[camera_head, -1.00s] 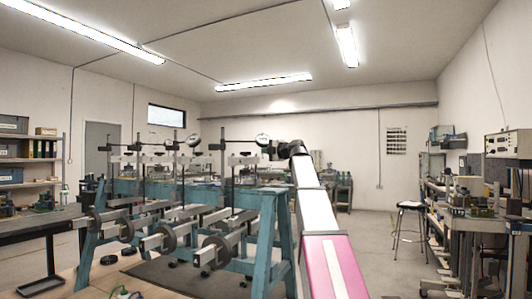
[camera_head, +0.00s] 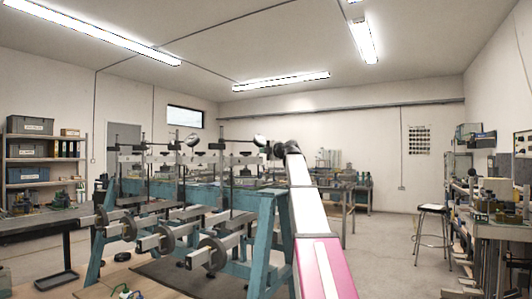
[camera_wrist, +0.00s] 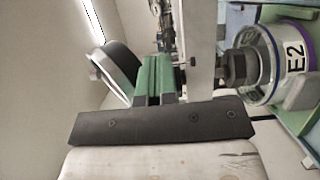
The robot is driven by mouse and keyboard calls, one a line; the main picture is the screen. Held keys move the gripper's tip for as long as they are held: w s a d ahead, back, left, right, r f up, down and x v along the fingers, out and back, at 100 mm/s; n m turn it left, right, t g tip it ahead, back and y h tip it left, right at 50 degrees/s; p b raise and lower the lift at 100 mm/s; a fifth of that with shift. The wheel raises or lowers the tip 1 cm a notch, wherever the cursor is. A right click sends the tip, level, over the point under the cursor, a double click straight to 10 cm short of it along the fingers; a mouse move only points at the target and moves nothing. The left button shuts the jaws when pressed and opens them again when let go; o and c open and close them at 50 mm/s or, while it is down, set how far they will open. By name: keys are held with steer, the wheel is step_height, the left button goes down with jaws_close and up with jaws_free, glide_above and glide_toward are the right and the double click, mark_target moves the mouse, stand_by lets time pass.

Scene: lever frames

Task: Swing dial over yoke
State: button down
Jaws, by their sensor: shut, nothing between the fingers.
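A round dial (camera_head: 260,140) stands on a thin rod above the nearest beam of the teal lever frame. In the wrist view the dial (camera_wrist: 118,70) shows dark with a pale rim, close to the left of the green-padded fingers. My gripper (camera_head: 277,149) is at the right end of that beam, beside the dial. In the wrist view my gripper (camera_wrist: 157,78) is shut with nothing between its fingers. Whether it touches the dial I cannot tell. I cannot single out the yoke with certainty.
A pale upright post (camera_wrist: 199,45) with a black knob (camera_wrist: 236,68) stands just right of the fingers. A clear jar marked E2 (camera_wrist: 285,62) is beyond it. Teal trestle legs (camera_head: 265,240) carry several weighted beams. Open floor (camera_head: 385,250) lies to the right.

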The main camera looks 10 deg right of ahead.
steer(key=w+a, duration=0.1)
steer(key=w, duration=0.5)
steer(key=shift+w+a+r, duration=0.1)
steer(key=shift+w, duration=0.1)
stand_by(0.4)
